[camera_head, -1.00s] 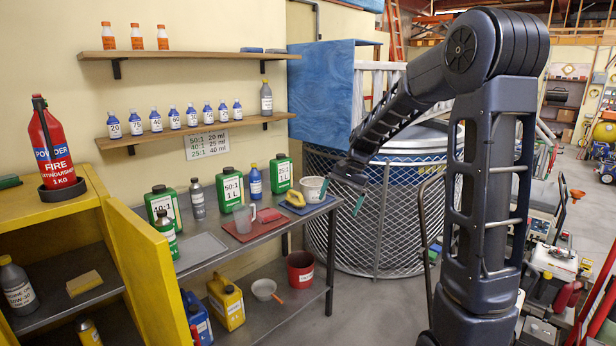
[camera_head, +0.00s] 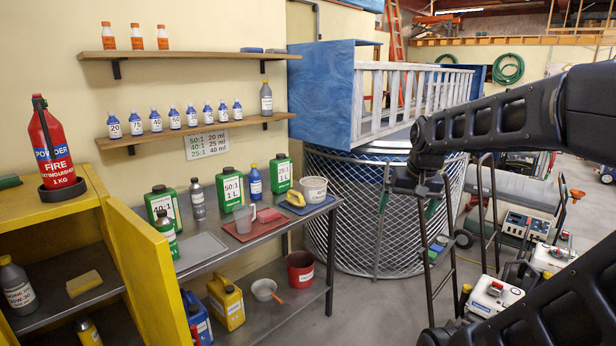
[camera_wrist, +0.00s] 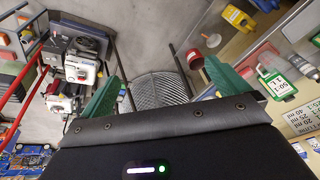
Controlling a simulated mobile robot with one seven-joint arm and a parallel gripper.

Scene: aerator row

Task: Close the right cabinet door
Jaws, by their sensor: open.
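The yellow cabinet (camera_head: 65,215) stands at the left of the head view. Its right door (camera_head: 150,270) is swung open, its panel reaching toward the camera beside the workbench. The shelves inside show through the opening. No left door can be made out. My gripper (camera_head: 408,207) is open and empty, far to the right of the door, in front of the mesh-sided round tank. Its green fingers also show spread apart in the wrist view (camera_wrist: 168,90), with nothing between them. The cabinet door cannot be made out in the wrist view.
The workbench (camera_head: 284,226) with bottles, jugs and trays stands between the door and my gripper. A fire extinguisher (camera_head: 52,145) stands on the cabinet top. A grey bottle (camera_head: 17,287) and a sponge (camera_head: 84,283) sit inside. Open floor lies before the bench.

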